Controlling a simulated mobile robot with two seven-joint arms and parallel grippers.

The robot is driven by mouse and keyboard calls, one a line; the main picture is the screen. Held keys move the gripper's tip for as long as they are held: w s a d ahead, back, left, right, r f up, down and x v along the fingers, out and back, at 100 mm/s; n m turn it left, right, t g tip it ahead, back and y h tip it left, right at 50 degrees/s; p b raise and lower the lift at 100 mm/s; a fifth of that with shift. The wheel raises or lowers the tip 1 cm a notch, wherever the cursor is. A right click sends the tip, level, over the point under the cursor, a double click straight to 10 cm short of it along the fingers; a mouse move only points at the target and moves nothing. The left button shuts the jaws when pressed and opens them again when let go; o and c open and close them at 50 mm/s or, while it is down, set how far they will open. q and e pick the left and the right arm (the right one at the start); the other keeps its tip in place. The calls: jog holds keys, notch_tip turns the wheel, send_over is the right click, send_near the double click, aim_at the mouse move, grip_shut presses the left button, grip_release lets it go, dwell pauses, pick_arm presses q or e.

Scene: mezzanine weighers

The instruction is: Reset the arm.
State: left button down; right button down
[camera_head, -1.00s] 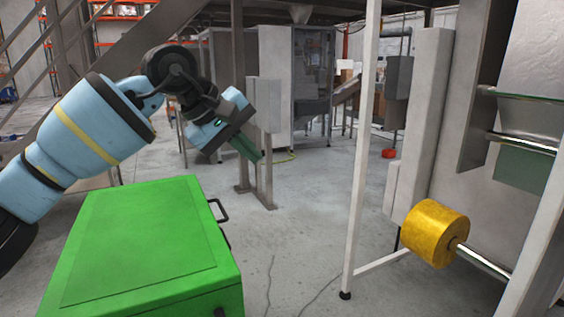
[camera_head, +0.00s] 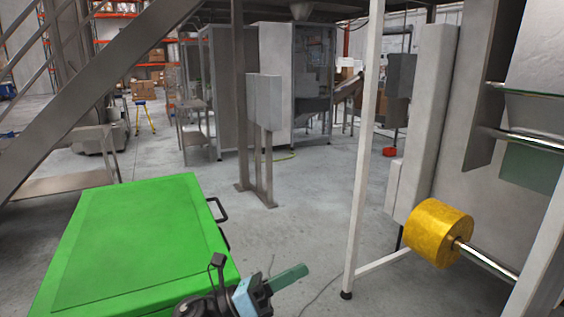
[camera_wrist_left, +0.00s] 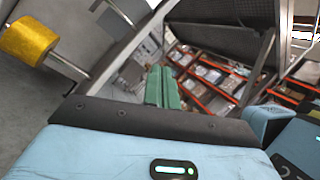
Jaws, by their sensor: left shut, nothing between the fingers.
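My left gripper (camera_head: 289,278) is low in the head view, at the bottom middle, just right of the green box's front corner. Its green fingers are together with nothing between them, pointing right. In the left wrist view the closed green fingers (camera_wrist_left: 162,87) show at the centre, with blurred shelving beyond them. Most of my left arm is out of the head view. My right gripper does not show in either view.
A green lidded box (camera_head: 133,240) with a black handle stands at the left. A yellow roll (camera_head: 438,233) on a metal shaft sticks out at the right, beside a white post (camera_head: 362,150). Open concrete floor (camera_head: 290,215) lies between. A metal staircase (camera_head: 95,88) rises at the left.

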pick_arm(q)
jog(key=s+a+f+n+t+y, duration=0.25)
jog(key=a+f+n+y, duration=0.2)
jog(key=f+n, duration=0.45)
jog(key=s+a+f+n+t+y, duration=0.2)
jog(key=a+f+n+t+y, duration=0.25)
jog(key=f+n, duration=0.4)
jog(key=s+a+f+n+t+y, duration=0.2)
jog(key=a+f+n+t+y, duration=0.25)
jog(key=n, duration=0.65)
jog(key=s+a+f+n+g+y, duration=0.3)
jog(key=s+f+n, duration=0.3)
jog(key=s+f, duration=0.3)
jog(key=s+a+f+n+g+y+b, duration=0.1)
jog(key=s+a+f+n+g+y, duration=0.2)
jog(key=s+f, duration=0.7)
jog(key=s+a+n+g, duration=0.2)
jog(key=s+n+g, duration=0.1)
jog(key=s+n, duration=0.1)
jog(key=shift+s+a+f, duration=0.2)
jog(key=shift+s+a, duration=0.05)
jog(key=shift+a, duration=0.1)
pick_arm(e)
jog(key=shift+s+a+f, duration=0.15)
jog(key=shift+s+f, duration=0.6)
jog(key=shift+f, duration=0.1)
pick_arm(q)
jog(key=shift+n, duration=0.25)
